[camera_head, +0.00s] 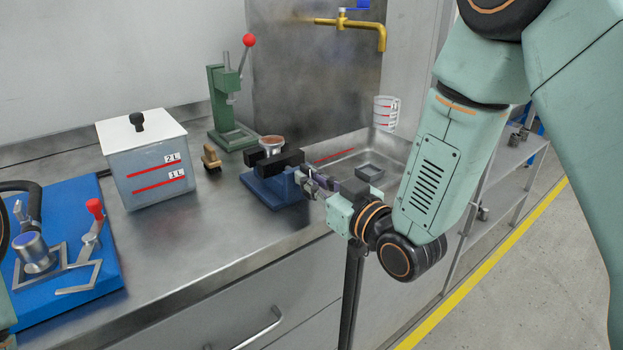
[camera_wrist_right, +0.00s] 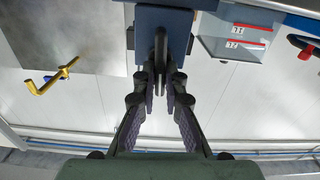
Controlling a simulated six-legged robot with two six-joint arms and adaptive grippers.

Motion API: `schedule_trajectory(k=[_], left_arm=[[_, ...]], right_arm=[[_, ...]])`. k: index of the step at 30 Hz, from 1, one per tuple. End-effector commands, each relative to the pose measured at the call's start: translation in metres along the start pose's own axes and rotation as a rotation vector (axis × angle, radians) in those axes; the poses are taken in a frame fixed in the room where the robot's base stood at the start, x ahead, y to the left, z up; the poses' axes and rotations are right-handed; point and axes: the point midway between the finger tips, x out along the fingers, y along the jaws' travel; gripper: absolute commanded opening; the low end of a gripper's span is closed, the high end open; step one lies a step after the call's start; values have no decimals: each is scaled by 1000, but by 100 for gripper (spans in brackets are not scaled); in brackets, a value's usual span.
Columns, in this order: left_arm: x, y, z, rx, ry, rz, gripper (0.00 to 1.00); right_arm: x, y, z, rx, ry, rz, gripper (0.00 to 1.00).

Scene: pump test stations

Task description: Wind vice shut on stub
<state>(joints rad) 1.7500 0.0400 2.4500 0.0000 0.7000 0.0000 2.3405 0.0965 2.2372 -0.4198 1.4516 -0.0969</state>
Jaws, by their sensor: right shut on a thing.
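The blue vice (camera_head: 277,187) with black jaws stands on the steel worktop near its front edge. A round stub with a brown top (camera_head: 272,140) stands upright at the jaws; the jaws partly hide its lower part, and I cannot tell whether they touch it. My right gripper (camera_head: 318,183) is at the front right of the vice, shut on the vice's handle. In the right wrist view, the gripper's fingers (camera_wrist_right: 160,82) close around the dark handle (camera_wrist_right: 160,48) below the blue vice body (camera_wrist_right: 178,20). My left gripper is not in view.
A lidded container (camera_head: 148,172) with red level lines stands left of the vice. A green press (camera_head: 231,120) is behind. A blue board with a red-tipped clamp (camera_head: 96,209) lies left. A sink with a grey block (camera_head: 369,172) and brass tap (camera_head: 381,38) is right.

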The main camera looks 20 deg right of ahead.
Motion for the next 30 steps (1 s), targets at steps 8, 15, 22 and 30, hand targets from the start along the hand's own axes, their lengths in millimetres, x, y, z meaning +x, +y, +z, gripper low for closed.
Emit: schedule_trajectory(k=[8,15,22,30], left_arm=[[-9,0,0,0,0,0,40],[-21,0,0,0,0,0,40],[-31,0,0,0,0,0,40],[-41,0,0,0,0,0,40]], right_arm=[[0,2,-1,131,-2,0,0],[0,4,0,343,-3,0,0],[0,7,1,563,-2,1,0],[0,9,3,814,-2,1,0]])
